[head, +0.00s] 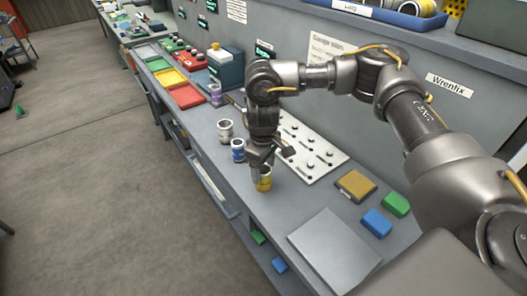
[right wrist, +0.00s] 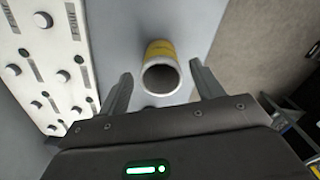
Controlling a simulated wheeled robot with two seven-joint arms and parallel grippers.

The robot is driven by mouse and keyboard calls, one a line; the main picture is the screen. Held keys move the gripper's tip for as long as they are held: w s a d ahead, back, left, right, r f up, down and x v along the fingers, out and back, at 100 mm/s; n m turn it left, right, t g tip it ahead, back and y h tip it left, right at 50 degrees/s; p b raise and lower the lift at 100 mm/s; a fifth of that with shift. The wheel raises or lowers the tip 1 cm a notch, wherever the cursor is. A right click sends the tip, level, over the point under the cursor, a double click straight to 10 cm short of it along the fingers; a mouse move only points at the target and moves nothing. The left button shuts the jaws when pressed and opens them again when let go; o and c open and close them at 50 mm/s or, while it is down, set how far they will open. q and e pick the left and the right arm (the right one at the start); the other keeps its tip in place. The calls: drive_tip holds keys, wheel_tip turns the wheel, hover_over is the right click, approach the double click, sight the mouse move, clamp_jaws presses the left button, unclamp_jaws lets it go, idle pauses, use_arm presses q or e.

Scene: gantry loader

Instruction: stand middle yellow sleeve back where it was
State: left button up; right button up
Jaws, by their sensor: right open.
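The yellow sleeve (head: 264,184) stands upright on the grey bench near its front edge, partly hidden by my right gripper (head: 262,172). In the right wrist view the yellow sleeve (right wrist: 158,49) shows its pale rim and dark hollow end, framed between the two fingertips of my right gripper (right wrist: 161,70). The jaws are open, with a gap visible on each side of the sleeve. A blue-banded sleeve (head: 238,152) and a whitish sleeve (head: 225,129) stand in a line farther along the bench. My left gripper is not in view.
A white panel with knobs (head: 315,155) lies behind the gripper and also shows in the right wrist view (right wrist: 50,70). A grey plate (head: 334,250), a brown-yellow block (head: 355,185), a blue block (head: 377,223) and a green block (head: 396,204) lie to the right. Coloured trays (head: 186,96) lie farther left.

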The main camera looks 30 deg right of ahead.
wheel_tip(320, 180, up, 10)
drive_tip(key=shift+b, duration=0.35)
drive_tip(key=shift+f, duration=0.15)
